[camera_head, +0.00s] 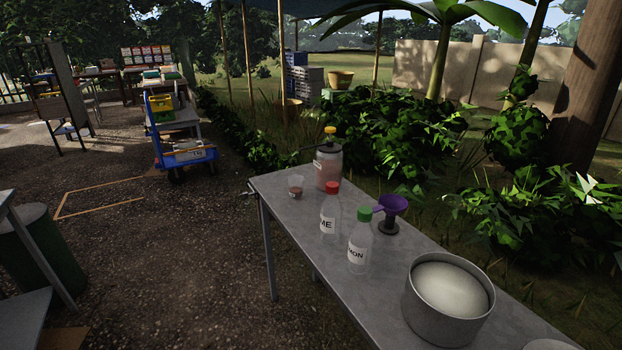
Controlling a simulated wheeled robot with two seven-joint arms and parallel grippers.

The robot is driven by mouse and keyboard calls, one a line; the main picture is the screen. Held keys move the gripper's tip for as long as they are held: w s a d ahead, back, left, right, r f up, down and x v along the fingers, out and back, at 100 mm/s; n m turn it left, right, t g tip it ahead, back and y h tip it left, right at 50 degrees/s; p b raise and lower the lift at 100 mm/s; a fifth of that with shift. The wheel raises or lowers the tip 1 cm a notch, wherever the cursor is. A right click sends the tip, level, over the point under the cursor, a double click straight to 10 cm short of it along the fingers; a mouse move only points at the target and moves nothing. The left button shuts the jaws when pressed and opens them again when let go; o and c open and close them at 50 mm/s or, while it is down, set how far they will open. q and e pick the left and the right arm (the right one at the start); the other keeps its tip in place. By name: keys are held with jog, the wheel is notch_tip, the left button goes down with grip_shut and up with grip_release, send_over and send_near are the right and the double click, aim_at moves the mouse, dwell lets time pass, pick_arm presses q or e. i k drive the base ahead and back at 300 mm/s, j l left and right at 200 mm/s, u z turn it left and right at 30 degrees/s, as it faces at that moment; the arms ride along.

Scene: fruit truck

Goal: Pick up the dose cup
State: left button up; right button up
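The dose cup looks to be the small clear cup (295,186) near the far left end of the grey table (385,284). It stands upright, with something brownish showing low in it. It is left of the pump sprayer bottle (328,166) and behind the red-capped bottle (331,210). Neither of my grippers is in this view, so whether they are open or shut does not show.
A green-capped bottle (360,242), a purple funnel (392,206) on a dark stand and a large metal pot (449,301) stand on the table. Bushes (385,130) border its far side. Gravel ground (170,260) lies open to the left. A blue cart (180,140) stands farther back.

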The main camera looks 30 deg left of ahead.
aim_at(295, 181)
jog(key=i+j+z, duration=0.25)
jog(key=j+z, duration=0.15)
jog(key=j, duration=0.55)
jog(key=i+j+z, duration=0.15)
jog(key=j+z, duration=0.25)
jog(key=j, duration=0.6)
jog(key=j+z, duration=0.35)
jog(key=j, duration=0.7)
jog(key=k+j+z, duration=0.2)
jog(key=j+z, duration=0.2)
jog(key=j, duration=0.6)
